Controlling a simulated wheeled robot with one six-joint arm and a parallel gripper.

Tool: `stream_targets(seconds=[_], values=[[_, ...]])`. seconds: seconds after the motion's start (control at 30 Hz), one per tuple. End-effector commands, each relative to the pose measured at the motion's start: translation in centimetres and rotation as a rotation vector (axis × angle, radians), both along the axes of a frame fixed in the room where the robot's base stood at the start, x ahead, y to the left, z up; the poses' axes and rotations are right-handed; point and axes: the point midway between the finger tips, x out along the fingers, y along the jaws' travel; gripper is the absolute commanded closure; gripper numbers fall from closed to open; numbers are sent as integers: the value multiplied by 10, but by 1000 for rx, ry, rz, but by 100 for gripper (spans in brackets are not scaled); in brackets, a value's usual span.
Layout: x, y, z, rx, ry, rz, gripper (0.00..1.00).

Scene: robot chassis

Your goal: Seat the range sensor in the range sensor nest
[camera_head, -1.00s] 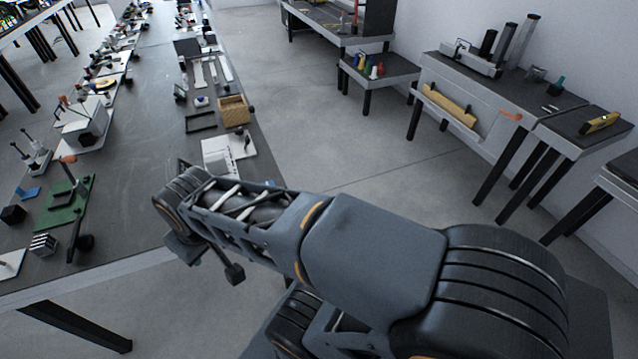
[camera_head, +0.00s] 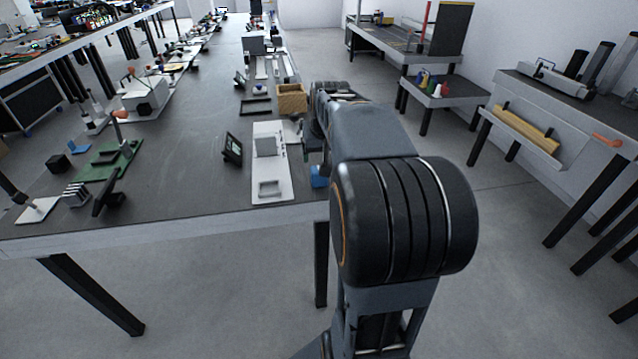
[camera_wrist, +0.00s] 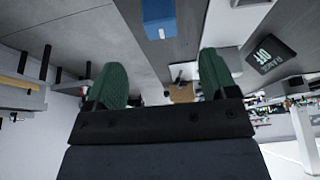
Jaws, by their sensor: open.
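A blue block (camera_head: 319,177), which looks like the range sensor, sits near the table's front right corner, partly hidden by my arm. It also shows in the wrist view (camera_wrist: 159,18), beyond my fingertips and apart from them. My gripper (camera_wrist: 163,78) is open and empty, its green fingers spread; in the head view my arm hides it. Left of the block lies a white fixture plate (camera_head: 262,142) with a raised block and a rectangular frame (camera_head: 270,188), likely the nest. A black display (camera_head: 233,148) stands left of the plate; its wrist-view text (camera_wrist: 272,55) seems to read "RANGE OFF".
A wooden box (camera_head: 291,100) stands behind the plate. A green board (camera_head: 108,160) and several small parts lie at the left. The table middle (camera_head: 190,165) is clear. A side bench (camera_head: 560,95) stands apart across the floor at the right.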

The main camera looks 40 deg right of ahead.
Motion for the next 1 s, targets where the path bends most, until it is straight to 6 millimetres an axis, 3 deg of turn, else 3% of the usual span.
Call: stream_targets(seconds=[0.2, 0.63, 1.0], values=[[13, -6, -36, 1, 2, 1, 21], [22, -10, -58, 1, 1, 2, 21], [38, -18, -97, 1, 1, 2, 21]])
